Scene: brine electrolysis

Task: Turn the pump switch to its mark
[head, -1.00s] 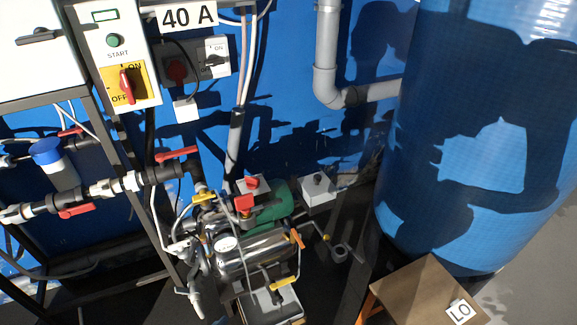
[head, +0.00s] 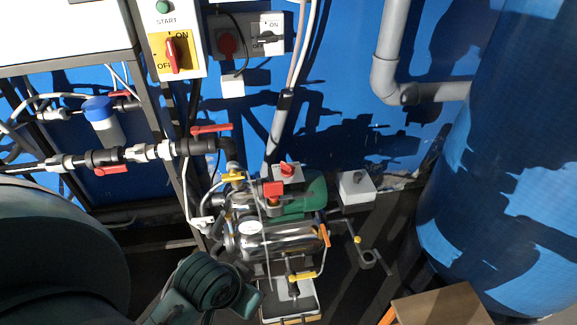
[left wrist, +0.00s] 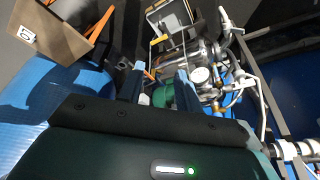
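The pump (head: 280,235) has a steel body and a green motor (head: 303,198). A grey box on top of it carries a red rotary knob (head: 287,169); its mark is too small to make out. Another red rotary handle (head: 172,55) sits on a yellow ON/OFF plate under the START button, standing nearly upright between the words. In the left wrist view, my left gripper (left wrist: 160,84) has its fingers apart and nothing between them. The green motor (left wrist: 178,97) shows beyond the fingers, partly hidden. My right gripper is in neither view.
A grey pipe (head: 390,50) runs down the blue wall. Red-handled valves (head: 211,129) and piping stand left of the pump. A large blue tank (head: 500,190) stands at the right, with a brown box (head: 445,305) in front. A small grey box (head: 357,187) is right of the motor.

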